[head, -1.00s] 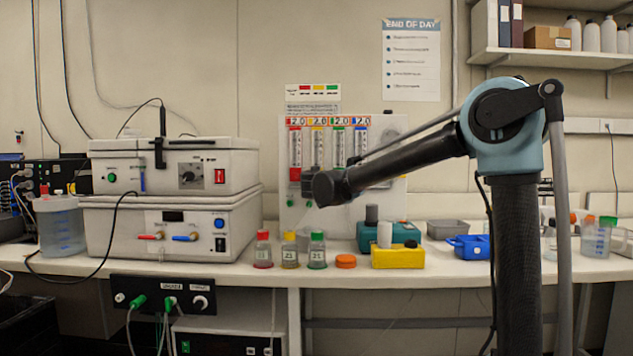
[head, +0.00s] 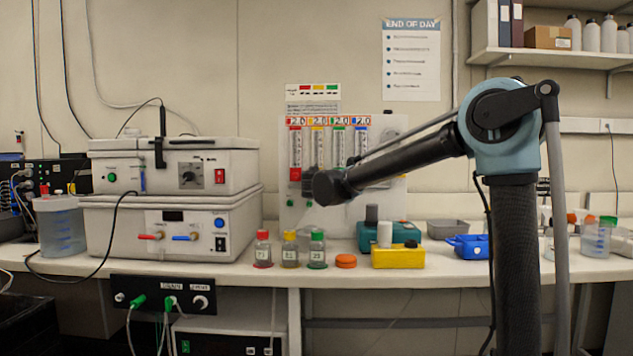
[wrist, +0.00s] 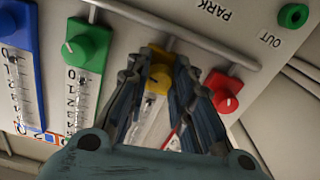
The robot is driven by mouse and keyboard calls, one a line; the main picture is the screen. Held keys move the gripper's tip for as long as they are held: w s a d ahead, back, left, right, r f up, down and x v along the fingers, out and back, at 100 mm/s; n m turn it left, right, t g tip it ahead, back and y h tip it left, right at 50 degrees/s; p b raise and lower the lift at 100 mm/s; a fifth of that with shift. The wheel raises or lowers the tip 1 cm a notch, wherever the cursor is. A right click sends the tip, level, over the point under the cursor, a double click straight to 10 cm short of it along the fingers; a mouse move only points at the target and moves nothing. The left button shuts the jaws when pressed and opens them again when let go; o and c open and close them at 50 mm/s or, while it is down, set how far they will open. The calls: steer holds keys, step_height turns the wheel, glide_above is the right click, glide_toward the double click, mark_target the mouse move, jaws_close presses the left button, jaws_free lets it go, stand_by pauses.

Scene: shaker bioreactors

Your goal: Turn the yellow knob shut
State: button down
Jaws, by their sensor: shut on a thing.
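The yellow knob (wrist: 159,79) is on the flowmeter panel (wrist: 120,40) in the wrist view, under its yellow-topped column. My gripper (wrist: 161,68) has its two fingers on either side of the knob and is shut on it. The fingers hide the knob's sides. In the head view my forearm covers the knob, and the gripper itself is hard to make out in front of the panel (head: 385,127).
A green knob (wrist: 87,49) sits left of the yellow one and a red knob (wrist: 224,92) right of it, close to my fingers. A grey rail (wrist: 172,32) runs beside the knobs. Bottles (head: 290,250) stand on the bench below.

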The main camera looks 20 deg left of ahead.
steer(key=n, duration=0.2)
steer(key=shift+n, duration=0.4)
steer(key=c, duration=1.4)
jaws_free()
steer(key=v, duration=1.2)
steer(key=shift+d, duration=0.1)
